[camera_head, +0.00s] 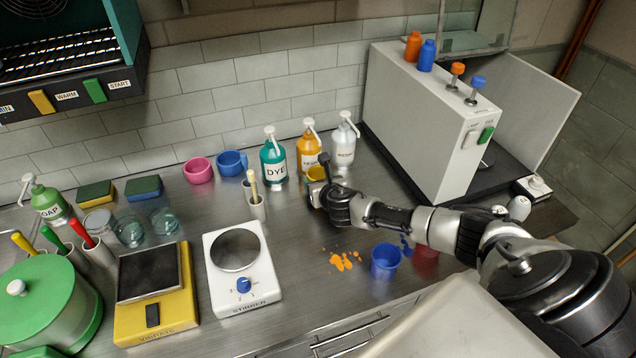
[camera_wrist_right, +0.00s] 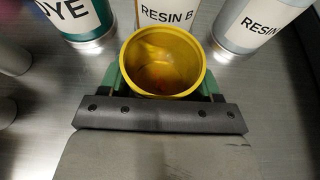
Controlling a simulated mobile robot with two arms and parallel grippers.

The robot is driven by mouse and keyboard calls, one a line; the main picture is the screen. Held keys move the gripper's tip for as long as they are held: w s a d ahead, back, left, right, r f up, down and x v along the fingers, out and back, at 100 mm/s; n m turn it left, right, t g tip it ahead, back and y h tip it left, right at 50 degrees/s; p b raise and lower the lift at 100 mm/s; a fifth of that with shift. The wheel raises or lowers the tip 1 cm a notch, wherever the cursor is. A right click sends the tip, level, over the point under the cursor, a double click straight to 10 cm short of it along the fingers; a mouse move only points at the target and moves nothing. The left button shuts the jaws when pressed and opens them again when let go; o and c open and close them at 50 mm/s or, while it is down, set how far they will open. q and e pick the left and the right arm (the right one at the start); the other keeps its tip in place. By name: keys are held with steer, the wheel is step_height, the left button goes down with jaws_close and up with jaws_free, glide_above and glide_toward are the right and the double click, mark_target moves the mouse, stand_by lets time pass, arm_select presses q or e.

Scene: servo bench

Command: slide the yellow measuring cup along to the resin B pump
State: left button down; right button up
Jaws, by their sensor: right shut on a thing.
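The yellow measuring cup (camera_wrist_right: 163,62) is upright between the green fingers of my right gripper (camera_wrist_right: 163,85), which is shut on it. It looks empty but for an orange-brown tint at its bottom. The resin B pump bottle (camera_wrist_right: 166,14) stands directly behind the cup; I cannot tell whether they touch. In the head view the resin B bottle is the orange one (camera_head: 309,152) with a white pump top. The cup (camera_head: 316,173) shows there in front of it, partly hidden by my right gripper (camera_head: 318,190). My left gripper is not in view.
A teal DYE bottle (camera_head: 273,162) stands left of resin B and a white resin bottle (camera_head: 344,146) right of it. A holder with a stick (camera_head: 255,205) stands left of my gripper. A blue cup (camera_head: 385,261) and orange spill (camera_head: 342,261) lie nearer the front.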

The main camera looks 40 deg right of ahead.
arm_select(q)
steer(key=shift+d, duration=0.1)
arm_select(e)
steer(key=shift+d, duration=0.1)
steer(key=o, duration=0.5)
steer(key=shift+d, duration=0.1)
steer(key=o, duration=0.5)
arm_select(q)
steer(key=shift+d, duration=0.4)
arm_select(e)
steer(key=shift+s, duration=0.1)
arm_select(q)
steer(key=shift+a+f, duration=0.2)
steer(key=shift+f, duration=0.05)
arm_select(e)
steer(key=v, duration=1)
steer(key=shift+s+a+r, duration=0.1)
steer(key=shift+s+a, duration=0.15)
steer(key=shift+s, duration=0.1)
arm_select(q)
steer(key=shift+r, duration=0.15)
arm_select(e)
steer(key=shift+r, duration=0.1)
